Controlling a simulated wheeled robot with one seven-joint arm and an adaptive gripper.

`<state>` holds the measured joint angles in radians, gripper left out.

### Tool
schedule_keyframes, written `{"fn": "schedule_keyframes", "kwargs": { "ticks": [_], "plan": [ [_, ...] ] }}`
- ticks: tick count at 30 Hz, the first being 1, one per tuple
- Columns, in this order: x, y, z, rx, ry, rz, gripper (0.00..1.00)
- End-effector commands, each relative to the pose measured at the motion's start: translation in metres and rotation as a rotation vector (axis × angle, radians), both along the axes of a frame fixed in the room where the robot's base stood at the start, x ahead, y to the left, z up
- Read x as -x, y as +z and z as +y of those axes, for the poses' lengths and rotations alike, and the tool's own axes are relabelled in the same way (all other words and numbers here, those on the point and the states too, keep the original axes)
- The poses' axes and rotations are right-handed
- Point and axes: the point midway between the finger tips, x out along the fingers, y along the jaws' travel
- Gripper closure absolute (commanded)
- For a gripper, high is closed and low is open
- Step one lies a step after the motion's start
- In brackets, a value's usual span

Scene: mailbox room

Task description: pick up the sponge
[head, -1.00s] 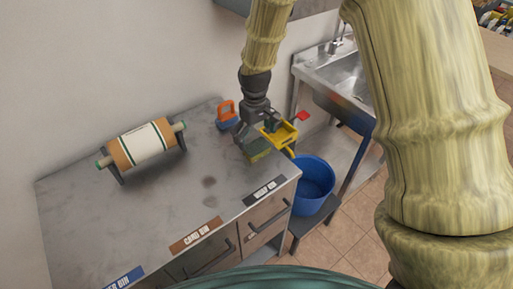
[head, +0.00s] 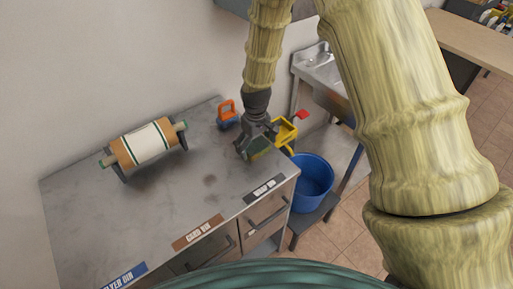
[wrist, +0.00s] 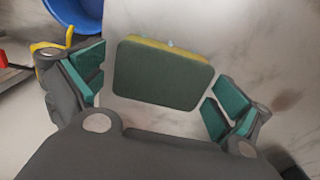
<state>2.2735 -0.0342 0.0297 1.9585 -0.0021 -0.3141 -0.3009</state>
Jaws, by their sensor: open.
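The sponge (wrist: 160,78) is a rounded block with a dark green face and a yellow layer along its far edge. It lies on the grey metal counter (head: 175,215), near its far right end. In the wrist view my gripper (wrist: 157,98) is open, with one teal-padded finger on each side of the sponge and gaps between the pads and the sponge. In the head view my gripper (head: 252,147) is just above the sponge (head: 260,152) and hides part of it.
A yellow mailbox-like object with a red flag (head: 285,130) is right beside my gripper. An orange-and-blue object (head: 227,115) stands behind. A roll on a stand (head: 145,145) is at left. A blue bucket (head: 312,178) is below the counter's right edge. The middle counter is clear.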

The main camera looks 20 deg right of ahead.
Motion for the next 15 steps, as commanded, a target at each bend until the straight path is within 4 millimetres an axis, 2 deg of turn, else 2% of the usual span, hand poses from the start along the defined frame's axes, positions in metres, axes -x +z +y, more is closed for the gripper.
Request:
{"fn": "schedule_keyframes", "kwargs": {
  "ticks": [1,3,9,15],
  "plan": [
    [0.0001,0.0000,0.0000,0.000,0.000,0.000,0.00],
    [0.0001,0.0000,0.0000,0.000,0.000,0.000,0.10],
    [0.0002,0.0001,-0.0001,0.000,0.000,0.000,0.30],
    [0.0003,0.0000,0.0000,0.000,0.000,0.001,0.32]
  ]
}}
